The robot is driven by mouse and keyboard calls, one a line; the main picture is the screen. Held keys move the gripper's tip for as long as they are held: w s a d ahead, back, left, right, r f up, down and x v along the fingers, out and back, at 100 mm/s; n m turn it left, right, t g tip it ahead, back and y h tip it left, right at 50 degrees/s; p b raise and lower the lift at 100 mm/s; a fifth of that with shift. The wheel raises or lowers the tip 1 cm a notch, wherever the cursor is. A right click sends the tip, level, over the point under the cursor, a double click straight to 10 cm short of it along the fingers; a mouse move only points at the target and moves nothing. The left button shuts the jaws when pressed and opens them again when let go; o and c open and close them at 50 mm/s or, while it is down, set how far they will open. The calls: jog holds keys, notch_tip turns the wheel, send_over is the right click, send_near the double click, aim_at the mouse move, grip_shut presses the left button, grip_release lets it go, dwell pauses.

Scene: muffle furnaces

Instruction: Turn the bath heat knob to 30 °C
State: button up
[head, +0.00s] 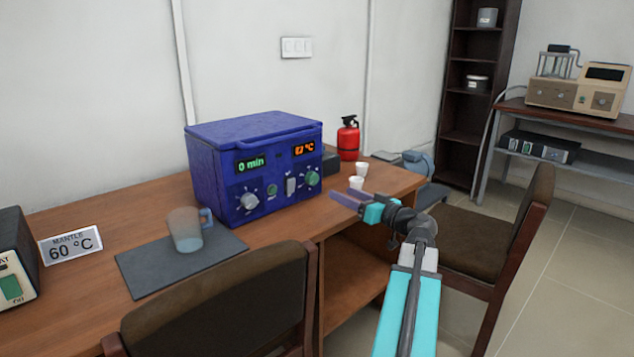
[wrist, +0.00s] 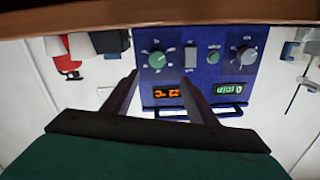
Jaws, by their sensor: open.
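The bath is a blue box (head: 255,170) on the wooden desk, with a green "0 min" display (head: 251,164) and an orange °C display (head: 304,148) whose digits are too small to read surely. The green knob (head: 312,178) under the °C display appears to be the heat knob; it also shows in the upside-down wrist view (wrist: 157,58). A grey knob (head: 249,201) sits under the minutes display. My gripper (head: 346,200) is open and empty, right of the front panel and apart from it. In the wrist view its fingers (wrist: 160,90) point toward the green knob's side.
White cups (head: 357,183) and a red extinguisher (head: 348,139) stand right of the bath. A mug (head: 186,230) stands on a dark mat (head: 140,272). Chairs (head: 230,312) flank the desk front.

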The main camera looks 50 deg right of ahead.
aim_at(315, 179)
jog(key=shift+d, duration=0.2)
jog(key=shift+w+d, duration=0.1)
jog(key=shift+w, duration=0.4)
jog(key=w, duration=0.4)
jog(key=w+b, duration=0.1)
jog(key=w, duration=0.7)
jog(key=shift+w+d, duration=0.15)
jog(key=shift+d, duration=0.2)
